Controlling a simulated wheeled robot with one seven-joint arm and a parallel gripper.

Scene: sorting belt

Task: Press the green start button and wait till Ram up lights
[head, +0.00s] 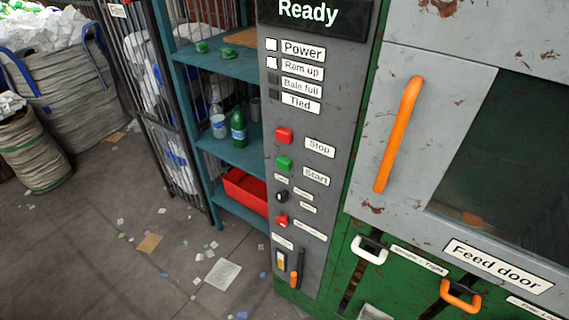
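The grey control panel (340,125) stands in the middle of the head view. Its display (310,14) reads "Ready". The green start button (284,163) sits beside the label "Start", below the red stop button (285,135). The Power lamp (271,44) and the Ram up lamp (272,63) both look white and lit. The Bale full lamp (273,79) and the Tied lamp (274,95) look dark. My gripper is not in view.
The feed door (400,225) with an orange handle (398,135) is right of the panel. A teal shelf (235,155) holds a green bottle (238,127) and a red bin (245,190). Paper scraps litter the floor (110,250). Filled sacks (75,110) stand at left.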

